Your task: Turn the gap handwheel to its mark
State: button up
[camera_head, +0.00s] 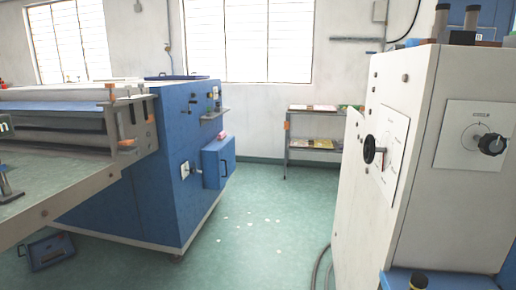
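Two black round controls show on the white cabinet (415,225) at the right. One is a dark handwheel (370,149) that sticks out from the cabinet's left side, in front of a white dial plate (396,140). The other is a black knob (492,144) on a square white plate (455,150) with a printed circle on the front face. I cannot tell from lettering which one is the gap handwheel, and the marks are too small to read. My gripper is not in view.
A blue machine (150,200) with rollers and a table (80,190) stands at the left. A shelf rack (315,143) stands by the back wall. The green floor (265,235) between is open, with small white scraps. A dark hose (318,265) lies by the cabinet's base.

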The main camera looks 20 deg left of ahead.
aim_at(370, 149)
jog(key=u, duration=0.4)
jog(key=i, duration=0.5)
jog(key=u, duration=2.05)
jog(key=i, duration=1.5)
jog(key=z, duration=2.15)
